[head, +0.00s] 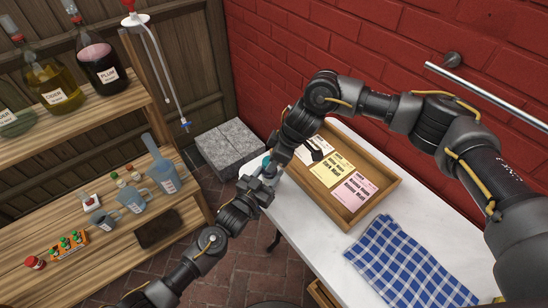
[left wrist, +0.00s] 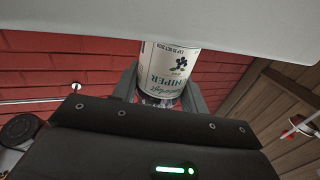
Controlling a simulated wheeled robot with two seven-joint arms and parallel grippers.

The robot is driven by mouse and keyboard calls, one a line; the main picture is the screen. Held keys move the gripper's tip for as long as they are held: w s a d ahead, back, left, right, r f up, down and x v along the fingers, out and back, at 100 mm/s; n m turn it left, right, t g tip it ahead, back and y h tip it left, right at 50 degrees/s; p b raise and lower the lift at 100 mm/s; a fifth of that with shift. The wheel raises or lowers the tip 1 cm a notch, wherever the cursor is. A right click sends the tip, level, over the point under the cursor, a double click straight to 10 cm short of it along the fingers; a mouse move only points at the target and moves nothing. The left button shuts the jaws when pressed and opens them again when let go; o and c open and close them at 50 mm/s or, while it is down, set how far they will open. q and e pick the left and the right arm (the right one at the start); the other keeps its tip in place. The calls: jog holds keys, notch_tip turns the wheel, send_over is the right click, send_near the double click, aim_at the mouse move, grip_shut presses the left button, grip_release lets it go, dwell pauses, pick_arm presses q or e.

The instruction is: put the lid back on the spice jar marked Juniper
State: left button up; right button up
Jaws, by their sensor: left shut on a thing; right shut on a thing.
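My left gripper (left wrist: 160,93) is shut around a spice jar (left wrist: 173,68) with a pale label reading Juniper, which appears upside down in the left wrist view. In the head view my left gripper (head: 257,187) is at the table's far left corner, close against my right gripper (head: 270,172). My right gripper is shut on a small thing. A bit of teal (head: 266,159) shows beside it, probably the lid; the grippers hide most of it. The jar's mouth and any contact with the lid cannot be made out.
A wooden tray (head: 352,222) with several labelled cards lies on the white table (head: 310,240). A blue checked cloth (head: 405,262) lies in front. Wooden shelves (head: 110,112) with bottles and jugs stand at left. A grey stone block (head: 228,148) is behind, near the red brick wall.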

jog(key=shift+f, duration=0.45)
jog(key=m, duration=0.1)
jog(key=m+t, duration=0.1)
jog(key=shift+s+a+f+m, duration=0.1)
jog(key=shift+s+a+m, duration=0.05)
jog(key=shift+s+m, duration=0.2)
jog(key=m, duration=0.2)
jog(key=m+t+h, duration=0.1)
jog(key=m, duration=0.1)
jog(key=shift+s+a, duration=0.15)
jog(key=shift+a, duration=0.05)
jog(key=m, duration=0.1)
jog(key=m+h, duration=0.1)
jog(key=m, duration=0.1)
jog(key=m+t+h, duration=0.1)
jog(key=shift+a+m, duration=0.35)
jog(key=shift+d+m+h, duration=0.1)
jog(key=shift+m+h, duration=0.2)
jog(key=shift+m, duration=0.4)
jog(key=o, duration=0.9)
